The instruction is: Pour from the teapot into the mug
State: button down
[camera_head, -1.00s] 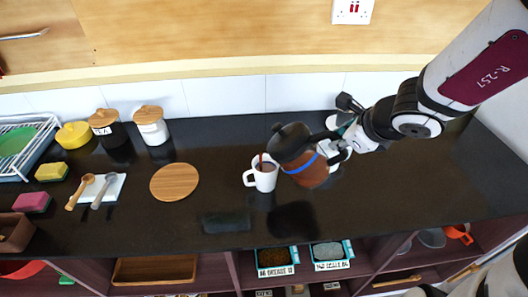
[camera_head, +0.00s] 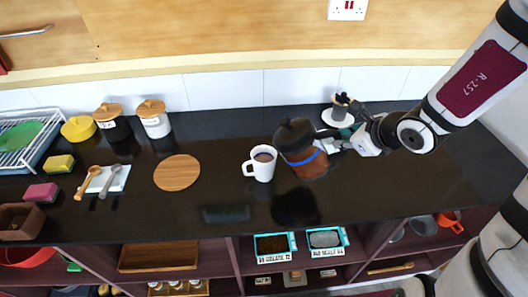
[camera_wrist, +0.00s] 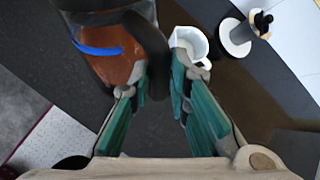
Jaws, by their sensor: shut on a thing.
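The teapot (camera_head: 310,166) has a black lid, a clear body with reddish-brown liquid, and a blue band. It is only slightly tilted, just right of the white mug (camera_head: 262,166), and no stream shows. The mug stands upright on the counter with dark liquid inside and its handle to the left. My gripper (camera_head: 337,147) is shut on the teapot's black handle from the right. In the wrist view the teal-padded fingers (camera_wrist: 158,82) flank the handle, with the teapot (camera_wrist: 105,50) at upper left and the mug (camera_wrist: 190,43) partly hidden behind a finger.
A round wooden board (camera_head: 177,173) lies left of the mug. Jars (camera_head: 154,118), sponges (camera_head: 59,163) and a dish rack (camera_head: 22,140) are farther left. A white round-based holder (camera_head: 338,116) stands behind my gripper. The dark counter is clear in front and at right.

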jog(key=shift+s+d+f, duration=0.2)
jog(key=shift+d+f, duration=0.5)
jog(key=shift+d+f+y, duration=0.15)
jog(key=shift+f+y, duration=0.1)
jog(key=shift+y, duration=0.05)
jog(key=s+d+f+m+t+y+b, duration=0.25)
jog(key=d+f+y+b, duration=0.2)
jog(key=f, duration=0.65)
notch_tip(320, 180, up, 7)
jog(key=p, duration=0.2)
jog(key=shift+f, duration=0.15)
jog(key=shift+d+t, duration=0.1)
jog(key=shift+t, duration=0.15)
